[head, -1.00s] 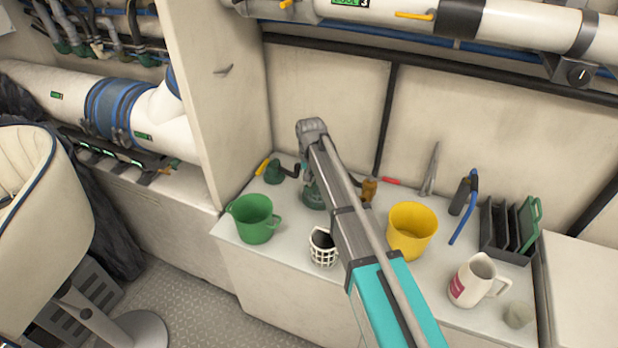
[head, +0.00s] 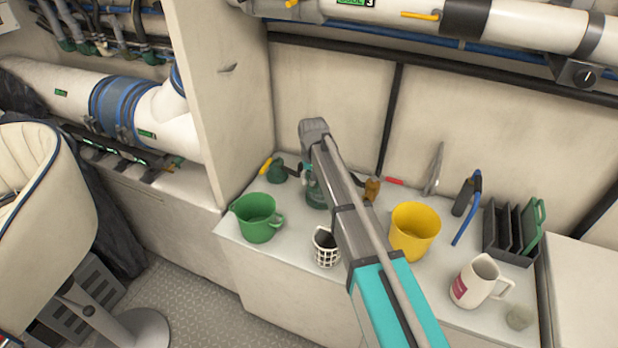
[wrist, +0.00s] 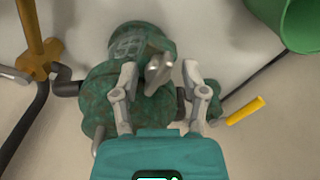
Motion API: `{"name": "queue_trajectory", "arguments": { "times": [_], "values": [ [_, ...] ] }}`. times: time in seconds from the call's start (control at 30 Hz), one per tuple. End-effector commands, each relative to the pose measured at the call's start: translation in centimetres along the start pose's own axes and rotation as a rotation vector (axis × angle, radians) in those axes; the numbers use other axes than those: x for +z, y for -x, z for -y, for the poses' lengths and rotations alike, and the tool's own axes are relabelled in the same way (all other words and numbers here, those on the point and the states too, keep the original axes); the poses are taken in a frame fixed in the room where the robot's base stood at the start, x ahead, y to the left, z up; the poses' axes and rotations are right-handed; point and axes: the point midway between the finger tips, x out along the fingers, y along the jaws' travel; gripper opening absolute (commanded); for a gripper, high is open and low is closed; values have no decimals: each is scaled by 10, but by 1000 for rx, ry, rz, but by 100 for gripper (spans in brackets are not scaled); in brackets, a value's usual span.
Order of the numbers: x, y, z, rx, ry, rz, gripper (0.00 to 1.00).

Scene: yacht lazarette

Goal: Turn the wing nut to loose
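The wing nut (wrist: 159,70) is a pale grey metal piece with a raised wing, on top of a worn green fitting (wrist: 105,88) in the wrist view. My gripper (wrist: 159,67) is open, with one finger on each side of the wing nut. I see a gap between the wing nut and each finger; the depth of the fingertips is hard to judge. In the head view the green fitting (head: 316,192) shows partly behind my arm, which hides the wing nut and my fingers.
The fitting stands on a white counter (head: 285,262). A green mug (head: 257,221), a white basket-like cup (head: 325,250), a yellow bucket (head: 413,232) and a white jug (head: 476,283) stand around it. A brass fitting (wrist: 38,55) and a yellow handle (wrist: 246,110) lie close to my gripper.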

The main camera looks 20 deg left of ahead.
Motion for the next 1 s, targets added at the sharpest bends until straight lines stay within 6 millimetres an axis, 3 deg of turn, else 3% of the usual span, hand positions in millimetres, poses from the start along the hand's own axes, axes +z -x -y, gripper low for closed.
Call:
{"name": "queue_trajectory", "arguments": {
  "times": [0.03,0.13,0.43,0.47,0.6,0.63,0.77,1.0],
  "values": [
    [0,0,-1,1,-1,-1,75],
    [-1,0,-1,2,-2,-1,94],
    [-1,0,-2,3,-3,-2,94],
    [-1,0,-2,3,-3,-2,92],
    [-1,2,-3,3,-8,-2,66],
    [-1,4,-3,3,-12,-2,64],
    [-1,14,-3,3,-40,-2,64],
    [0,52,-2,3,-162,-3,64]
  ]
}}
